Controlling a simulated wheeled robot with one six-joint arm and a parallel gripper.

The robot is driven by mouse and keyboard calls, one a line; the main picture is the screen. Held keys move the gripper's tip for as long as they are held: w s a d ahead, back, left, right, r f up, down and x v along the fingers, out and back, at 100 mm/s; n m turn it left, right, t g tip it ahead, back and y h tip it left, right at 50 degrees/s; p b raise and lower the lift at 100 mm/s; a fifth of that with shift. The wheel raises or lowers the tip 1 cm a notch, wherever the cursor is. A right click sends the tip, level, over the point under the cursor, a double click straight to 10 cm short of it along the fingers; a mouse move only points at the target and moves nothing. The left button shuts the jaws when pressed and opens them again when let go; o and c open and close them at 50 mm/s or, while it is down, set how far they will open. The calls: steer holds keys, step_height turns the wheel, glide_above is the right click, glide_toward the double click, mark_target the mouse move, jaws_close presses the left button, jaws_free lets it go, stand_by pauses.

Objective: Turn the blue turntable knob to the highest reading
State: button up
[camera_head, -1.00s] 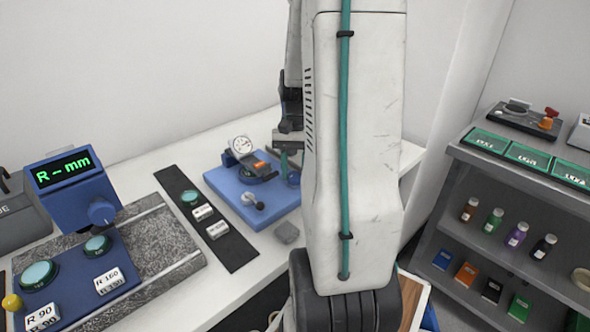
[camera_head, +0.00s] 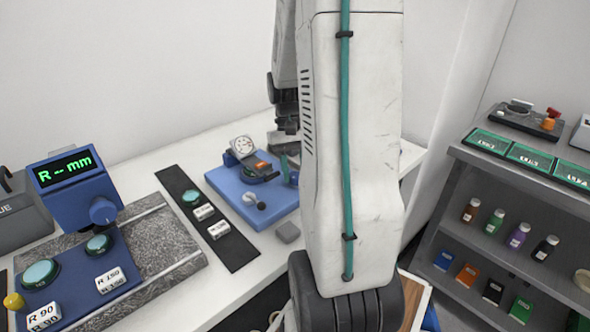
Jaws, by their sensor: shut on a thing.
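My gripper (camera_head: 284,142) is partly hidden behind my white arm link at the right end of the blue base plate (camera_head: 236,196). Its grey body shows, and its fingertips are hard to make out. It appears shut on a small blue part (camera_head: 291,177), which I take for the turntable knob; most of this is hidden.
A blue display unit (camera_head: 75,190) with a front knob (camera_head: 103,211) shows "R -- mm" at left, above a granite slab (camera_head: 165,245). A black strip (camera_head: 228,245) with a green disc and white blocks lies between. A grey shelf (camera_head: 520,190) stands at right.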

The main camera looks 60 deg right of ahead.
steer(key=o, duration=1)
steer(key=shift+c, duration=0.2)
